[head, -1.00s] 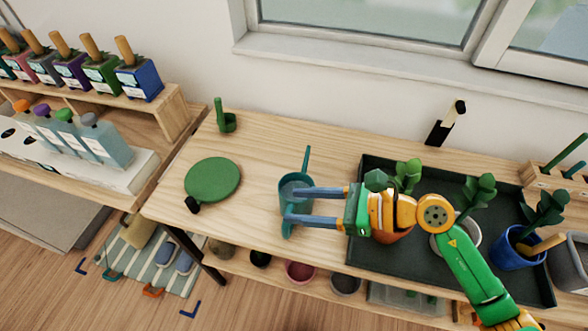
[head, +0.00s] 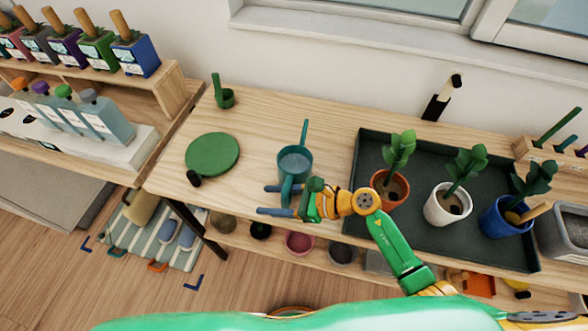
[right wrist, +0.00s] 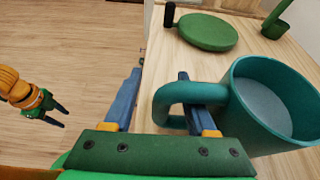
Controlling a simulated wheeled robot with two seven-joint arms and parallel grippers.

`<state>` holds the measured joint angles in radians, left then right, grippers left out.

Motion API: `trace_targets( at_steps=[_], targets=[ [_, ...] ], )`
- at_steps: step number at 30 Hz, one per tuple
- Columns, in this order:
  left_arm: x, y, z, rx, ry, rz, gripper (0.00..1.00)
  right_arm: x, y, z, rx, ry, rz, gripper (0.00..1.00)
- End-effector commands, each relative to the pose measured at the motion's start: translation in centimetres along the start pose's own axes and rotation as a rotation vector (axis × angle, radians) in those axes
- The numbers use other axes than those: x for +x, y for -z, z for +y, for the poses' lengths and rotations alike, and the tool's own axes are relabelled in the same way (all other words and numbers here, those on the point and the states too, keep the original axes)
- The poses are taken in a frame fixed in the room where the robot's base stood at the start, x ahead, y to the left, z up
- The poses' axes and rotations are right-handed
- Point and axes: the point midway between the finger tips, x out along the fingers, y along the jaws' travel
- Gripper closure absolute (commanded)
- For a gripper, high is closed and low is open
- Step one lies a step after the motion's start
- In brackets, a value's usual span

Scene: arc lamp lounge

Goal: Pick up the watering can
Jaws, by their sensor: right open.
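The teal watering can (head: 295,163) stands upright on the wooden table, left of the dark tray. Its spout points toward the window and its loop handle faces the front edge. My right gripper (head: 263,200) is open at the handle, with its fingers pointing left. In the right wrist view the can (right wrist: 270,105) is at the right, and the outer part of its handle lies between the two fingers. One finger shows through the handle loop. I cannot tell whether they touch. My left gripper (right wrist: 58,112) is open and empty over the floor in the right wrist view.
A green round disc (head: 212,154) with a dark knob lies left of the can, and a green ladle-like piece (head: 223,94) stands behind it. The dark tray (head: 440,238) with potted plants is close on the right. Small bowls sit on the lower shelf.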

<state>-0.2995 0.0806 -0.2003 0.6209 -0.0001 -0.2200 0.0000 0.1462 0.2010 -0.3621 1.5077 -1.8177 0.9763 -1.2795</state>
Motion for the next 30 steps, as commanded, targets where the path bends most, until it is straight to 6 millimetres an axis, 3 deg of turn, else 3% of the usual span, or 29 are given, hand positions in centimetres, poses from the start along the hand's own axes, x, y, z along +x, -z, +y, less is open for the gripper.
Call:
trace_targets(
  at_steps=[2, 6, 8, 9, 30],
  targets=[
    [0.02, 0.01, 0.01, 0.000, 0.000, 0.000, 0.52, -0.03, 0.02, -0.01, 0.000, 0.000, 0.000, 0.43],
    [0.02, 0.01, 0.02, 0.000, 0.000, 0.000, 0.52, -0.05, 0.01, -0.02, 0.001, 0.000, 0.000, 0.81],
    [0.02, 0.01, 0.03, 0.000, 0.000, 0.000, 0.52, -0.06, 0.01, -0.02, 0.001, 0.001, 0.000, 0.97],
    [0.02, 0.01, 0.03, 0.000, 0.000, 0.000, 0.52, -0.06, 0.01, -0.02, 0.001, 0.001, 0.000, 1.00],
    [0.01, -0.05, 0.06, -0.001, -0.001, -0.001, 0.52, -0.08, -0.04, -0.04, 0.000, 0.001, -0.001, 1.00]
  ],
)
